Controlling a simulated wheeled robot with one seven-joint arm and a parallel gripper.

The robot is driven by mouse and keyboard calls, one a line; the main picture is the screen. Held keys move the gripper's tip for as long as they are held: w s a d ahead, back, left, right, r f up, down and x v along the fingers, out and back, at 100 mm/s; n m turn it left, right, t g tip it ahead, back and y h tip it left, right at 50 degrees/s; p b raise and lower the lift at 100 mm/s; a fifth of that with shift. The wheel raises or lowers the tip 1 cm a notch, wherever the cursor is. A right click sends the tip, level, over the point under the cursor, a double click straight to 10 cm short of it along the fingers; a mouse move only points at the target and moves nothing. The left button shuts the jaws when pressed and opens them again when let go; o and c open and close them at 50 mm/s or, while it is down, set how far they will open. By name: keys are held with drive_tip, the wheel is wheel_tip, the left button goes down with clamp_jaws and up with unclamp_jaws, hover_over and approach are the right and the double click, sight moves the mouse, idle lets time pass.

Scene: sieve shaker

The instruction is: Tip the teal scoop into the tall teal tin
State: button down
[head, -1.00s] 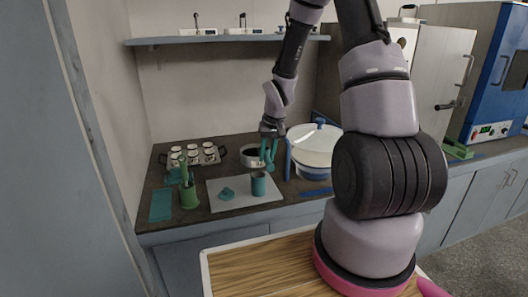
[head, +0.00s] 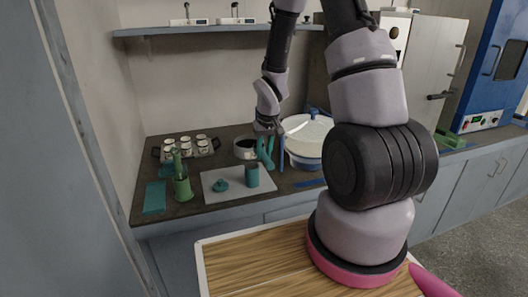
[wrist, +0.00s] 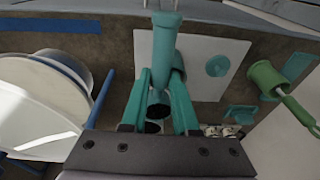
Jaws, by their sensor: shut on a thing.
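My gripper (head: 266,152), with teal fingers, points down just behind and right of the tall teal tin (head: 252,179). In the wrist view the gripper (wrist: 160,92) is shut on the teal scoop (wrist: 165,42), whose long part runs between the fingers toward the top edge. The scoop's contents cannot be seen. The teal tin (wrist: 179,66) shows partly behind the scoop, beside the right finger. In the head view the tin stands upright on a white board (head: 215,196), and the scoop is hard to tell from the teal fingers.
A small teal lid (head: 221,185) lies on the board, left of the tin. A green pot (head: 182,189) with a handle sticking out stands further left, near a teal mat (head: 154,197). A rack of cups (head: 183,147) is behind. A large white-lidded pan (head: 306,139) stands close right.

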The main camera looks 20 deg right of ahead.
drive_tip(key=shift+a+f+h, duration=0.15)
drive_tip(key=shift+f+h, duration=0.9)
drive_tip(key=shift+h, duration=0.35)
drive_tip(key=h, duration=0.4)
drive_tip(key=shift+a+r+n, duration=0.15)
drive_tip(key=shift+a+n, duration=0.1)
drive_tip(key=shift+n, duration=0.05)
drive_tip(key=h, duration=0.4)
drive_tip(key=a+f+n+t+h, duration=0.1)
drive_tip(key=h, duration=0.4)
drive_tip(key=a+h, duration=0.1)
drive_tip(key=h, duration=0.3)
drive_tip(key=shift+a+f+n+t, duration=0.1)
drive_tip(key=shift+f+n+t, duration=0.05)
drive_tip(key=shift+n+t, duration=0.2)
drive_tip(key=shift+d+r+g+y, duration=0.2)
drive_tip(key=shift+r+g+y, duration=0.05)
drive_tip(key=shift+y, duration=0.6)
drive_tip(key=shift+d+r+g+y, duration=0.15)
drive_tip(key=shift+r+g+y, duration=0.1)
drive_tip(key=shift+y, duration=0.6)
